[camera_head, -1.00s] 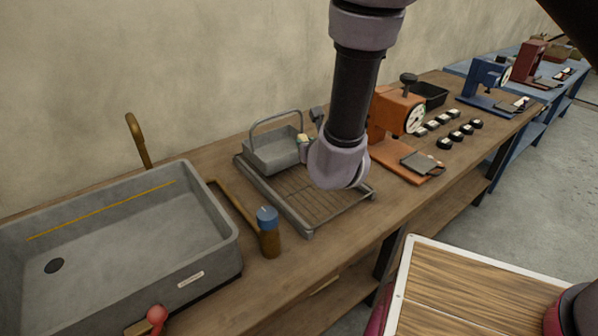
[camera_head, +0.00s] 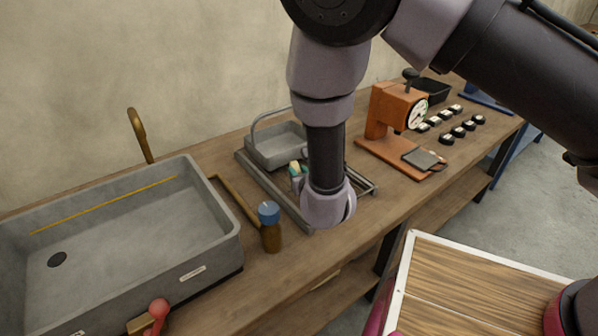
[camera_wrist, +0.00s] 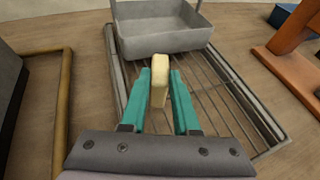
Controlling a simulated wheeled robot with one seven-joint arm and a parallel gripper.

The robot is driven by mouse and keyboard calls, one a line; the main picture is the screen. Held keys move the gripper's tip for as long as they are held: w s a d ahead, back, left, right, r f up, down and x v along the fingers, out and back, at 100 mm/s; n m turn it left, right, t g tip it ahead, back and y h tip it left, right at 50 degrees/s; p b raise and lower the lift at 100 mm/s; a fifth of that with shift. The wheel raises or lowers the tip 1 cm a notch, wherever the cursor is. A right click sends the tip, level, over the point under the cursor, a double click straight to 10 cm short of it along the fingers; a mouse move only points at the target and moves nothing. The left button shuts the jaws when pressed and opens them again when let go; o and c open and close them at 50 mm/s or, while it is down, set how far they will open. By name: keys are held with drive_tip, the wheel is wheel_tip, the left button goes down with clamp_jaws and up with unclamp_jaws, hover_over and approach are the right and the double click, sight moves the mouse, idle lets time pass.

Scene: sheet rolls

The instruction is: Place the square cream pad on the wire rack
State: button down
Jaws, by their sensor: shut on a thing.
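The square cream pad (camera_wrist: 159,80) is between the teal fingertips of my gripper (camera_wrist: 160,88) in the wrist view, seen edge-on and upright. My gripper is shut on it. In the head view a bit of the cream pad (camera_head: 294,167) shows left of my wrist, above the rack. The wire rack (camera_wrist: 225,90) lies below the gripper in the wrist view, and its bars show on both sides of the fingers. In the head view my arm hides most of the rack (camera_head: 270,184). I cannot tell whether the pad touches the bars.
A grey handled basket (camera_head: 274,146) sits at the rack's back end. A brown bottle with a blue cap (camera_head: 269,227) stands in front of the rack. A grey sink (camera_head: 120,240) is at left, and an orange press (camera_head: 390,120) is at right.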

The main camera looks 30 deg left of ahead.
drive_tip(key=c, duration=0.7)
unclamp_jaws()
drive_tip(key=shift+f, duration=0.1)
drive_tip(key=shift+o, duration=0.2)
